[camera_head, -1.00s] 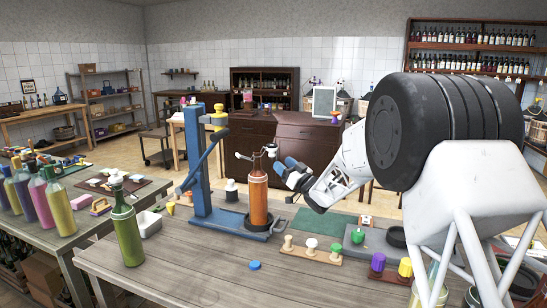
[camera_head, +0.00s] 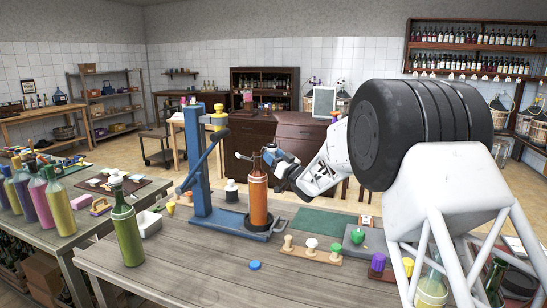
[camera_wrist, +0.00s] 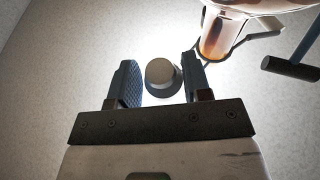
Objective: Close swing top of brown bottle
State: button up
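The brown bottle (camera_head: 258,203) stands upright in the base of the blue stand, a wire swing top at its mouth. In the wrist view its glass neck (camera_wrist: 217,38) shows at the top, right of centre. My gripper (camera_head: 270,155) is beside the bottle's top, on its right, and hides part of the swing top. In the wrist view my gripper (camera_wrist: 161,72) is open, its two fingers on either side of a round grey-white stopper (camera_wrist: 161,74). Narrow gaps seem to show beside the stopper; I cannot tell whether either finger touches it.
The blue stand (camera_head: 200,165) with its lever rises just left of the bottle; a dark lever handle (camera_wrist: 290,68) shows in the wrist view. A green bottle (camera_head: 127,232) stands front left. A blue cap (camera_head: 254,265) and a peg board (camera_head: 310,252) lie nearer.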

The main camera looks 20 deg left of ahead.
jog(key=c, duration=0.4)
